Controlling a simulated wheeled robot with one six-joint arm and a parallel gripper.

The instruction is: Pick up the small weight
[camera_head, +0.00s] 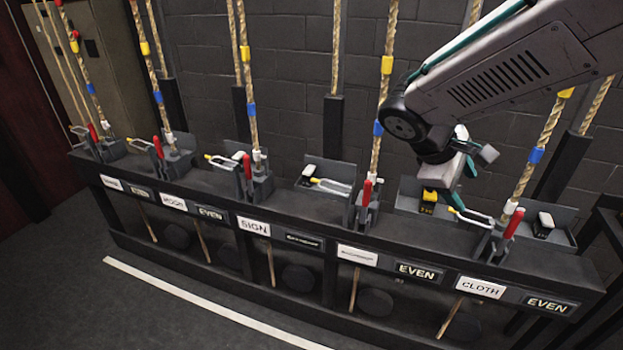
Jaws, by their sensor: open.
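My gripper (455,180) is at the right, low over the fourth tray (408,187) of the dark rail, with its fingers pointing down. It is open, and no object shows between its fingers. A small black block with a yellow top (428,201) sits just left of and below the fingers; I cannot tell whether they touch it. Small white-topped dark blocks stand in other trays, one (308,172) in the middle and one (545,224) at the far right. No label marks which block is the small weight. My wrist hides part of the fourth tray.
The long dark rail (300,222) carries several red-handled levers, one (366,193) left of my gripper and one (513,224) right of it. Ropes with coloured bands rise from the levers as obstacles. Labels such as CLOTH (481,287) line the front. Open floor (80,300) lies before it.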

